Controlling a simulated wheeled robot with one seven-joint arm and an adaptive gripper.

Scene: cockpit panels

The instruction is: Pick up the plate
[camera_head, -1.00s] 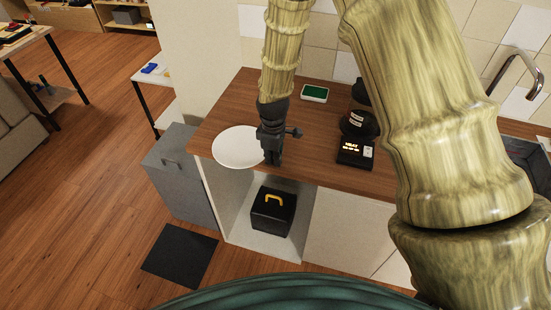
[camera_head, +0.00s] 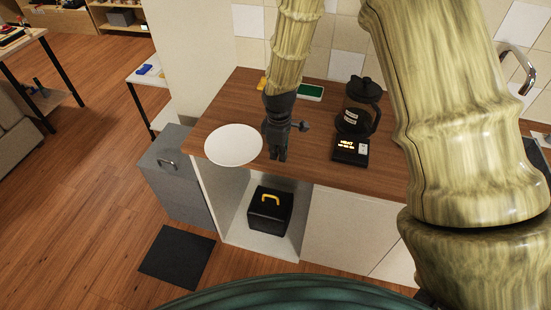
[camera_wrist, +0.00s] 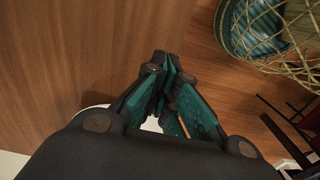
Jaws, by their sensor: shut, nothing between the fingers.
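The round white plate (camera_head: 233,145) lies on the wooden counter at its left front corner in the head view. My gripper (camera_head: 278,157) points down just right of the plate, near the counter's front edge, with a small gap to the rim in the picture. The fingers are shut and empty. In the wrist view, the closed teal-padded fingers of my gripper (camera_wrist: 166,65) fill the middle. A little white, likely the plate (camera_wrist: 151,124), shows behind the fingers; the rest is hidden by my gripper body.
On the counter (camera_head: 215,110), a coffee maker (camera_head: 356,118) with a lit black display unit (camera_head: 350,150) stands right of my gripper. A green-topped box (camera_head: 309,92) lies behind. A black toolbox (camera_head: 270,207) sits in the open shelf below. A grey cabinet (camera_head: 178,182) stands left.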

